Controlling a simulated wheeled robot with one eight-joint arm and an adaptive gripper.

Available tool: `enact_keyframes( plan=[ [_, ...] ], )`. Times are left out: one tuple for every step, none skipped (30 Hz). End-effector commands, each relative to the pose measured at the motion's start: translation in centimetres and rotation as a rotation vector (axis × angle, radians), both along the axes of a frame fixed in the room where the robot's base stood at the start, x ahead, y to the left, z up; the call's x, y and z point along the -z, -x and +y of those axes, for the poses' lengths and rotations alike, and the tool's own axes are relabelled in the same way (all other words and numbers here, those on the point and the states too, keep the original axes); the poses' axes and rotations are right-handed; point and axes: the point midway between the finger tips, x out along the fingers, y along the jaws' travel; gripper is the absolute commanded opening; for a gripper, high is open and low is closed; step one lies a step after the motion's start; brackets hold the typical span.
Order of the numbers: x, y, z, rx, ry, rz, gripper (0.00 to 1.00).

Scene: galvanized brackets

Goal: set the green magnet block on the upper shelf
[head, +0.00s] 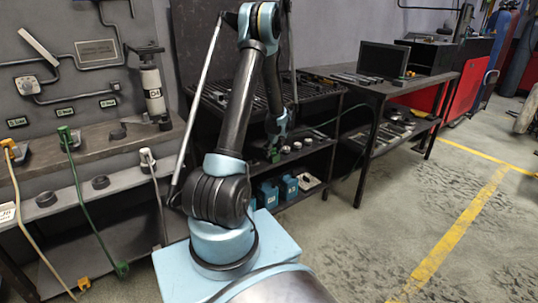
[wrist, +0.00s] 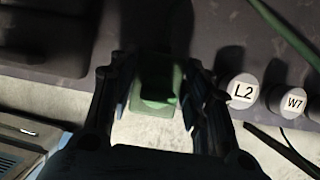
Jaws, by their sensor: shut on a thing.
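The green magnet block (wrist: 157,78) is between the two dark fingers of my gripper (wrist: 160,98) in the wrist view, and the gripper is shut on it. In the head view my gripper (head: 278,138) hangs at the dark rack, with the green block (head: 274,155) small below it. The upper shelf (head: 312,153) is a dark board, and its grey surface (wrist: 215,40) shows behind the block in the wrist view. The block overlaps the shelf's front edge there. I cannot tell whether it touches the shelf.
White-topped cylinders marked L2 (wrist: 241,92) and W7 (wrist: 292,102) stand right of my gripper. Blue boxes (head: 287,187) sit on the shelf below. A green cable (wrist: 275,22) crosses the wrist view's upper right. A workbench (head: 385,88) stands to the right, with open floor before it.

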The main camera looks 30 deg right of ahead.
Motion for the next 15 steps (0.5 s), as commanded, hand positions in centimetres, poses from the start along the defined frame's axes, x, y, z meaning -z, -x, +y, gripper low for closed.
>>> enact_keyframes(
  plan=[
    [0.35,0.03,-0.09,0.001,0.0,-0.001,0.0],
    [0.47,0.04,-0.08,0.001,0.0,-0.001,0.0],
    [0.55,0.04,-0.06,0.001,0.0,-0.001,0.0],
    [0.57,0.04,-0.05,0.001,0.0,-0.001,0.0],
    [0.57,0.06,-0.05,0.001,0.0,-0.001,0.0],
    [0.57,0.06,-0.04,0.001,0.0,-0.001,0.0],
    [0.56,0.06,-0.04,0.001,0.0,-0.001,0.0],
    [0.56,0.06,-0.04,0.001,0.0,-0.001,0.0],
    [0.57,0.06,-0.04,0.0,0.001,-0.001,0.0],
    [0.59,0.06,-0.04,0.0,0.001,-0.001,0.0],
    [0.63,0.05,-0.04,0.0,0.0,-0.001,0.0],
    [0.71,0.05,-0.04,0.0,0.0,-0.001,0.0],
    [0.72,0.06,-0.04,0.0,0.0,0.0,0.51],
    [0.72,0.06,-0.03,0.0,0.0,0.0,0.58],
    [0.71,0.05,-0.03,0.0,0.0,0.0,0.65]
  ],
)
